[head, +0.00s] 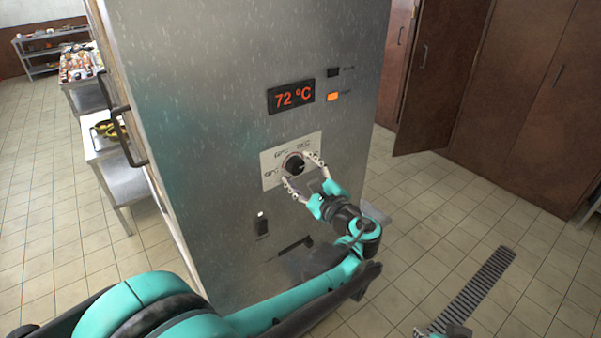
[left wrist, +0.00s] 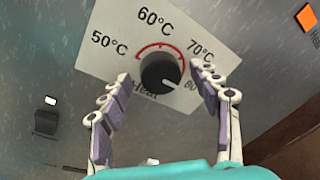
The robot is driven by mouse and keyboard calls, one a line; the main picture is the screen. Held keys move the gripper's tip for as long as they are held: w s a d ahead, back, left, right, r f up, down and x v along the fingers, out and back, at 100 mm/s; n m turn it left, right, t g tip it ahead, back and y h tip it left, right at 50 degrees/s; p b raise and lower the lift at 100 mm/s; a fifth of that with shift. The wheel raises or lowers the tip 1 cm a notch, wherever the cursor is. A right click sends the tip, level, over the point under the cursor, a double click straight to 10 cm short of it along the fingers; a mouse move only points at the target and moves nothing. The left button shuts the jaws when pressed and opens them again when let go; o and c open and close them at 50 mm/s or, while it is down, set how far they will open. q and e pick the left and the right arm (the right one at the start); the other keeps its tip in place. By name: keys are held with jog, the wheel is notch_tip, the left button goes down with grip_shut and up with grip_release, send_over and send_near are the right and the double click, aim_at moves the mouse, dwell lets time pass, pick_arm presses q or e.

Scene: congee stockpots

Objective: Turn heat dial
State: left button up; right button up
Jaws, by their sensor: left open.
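The heat dial (head: 294,164) is a black round knob on a pale plate on the front of a grey metal cabinet (head: 225,90). In the left wrist view the dial (left wrist: 160,70) has a red arc above it and marks from 50°C to 70°C, with one partly hidden mark at the right. Its white pointer line aims to the lower right. My left gripper (head: 304,172) is open at the dial, and in the left wrist view its fingers (left wrist: 162,88) stand on either side of the knob's lower half. I cannot tell if they touch it.
A display (head: 291,96) on the cabinet reads 72 °C. An orange lit indicator (head: 333,97) and a dark switch (head: 333,72) sit beside it. A black switch (head: 262,225) is below the plate. A steel table (head: 120,170) stands left; brown cupboards (head: 525,90) stand right.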

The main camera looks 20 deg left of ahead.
pick_arm(q)
jog(key=c, duration=1.2)
jog(key=shift+o, duration=0.2)
jog(key=shift+n, duration=0.4)
jog(key=n, duration=0.5)
jog(key=shift+f+n+y, duration=0.1)
jog(key=shift+n+y, duration=0.2)
jog(key=shift+y, duration=0.1)
jog(key=n, duration=0.6)
jog(key=shift+y, duration=0.3)
jog(key=shift+f, duration=0.1)
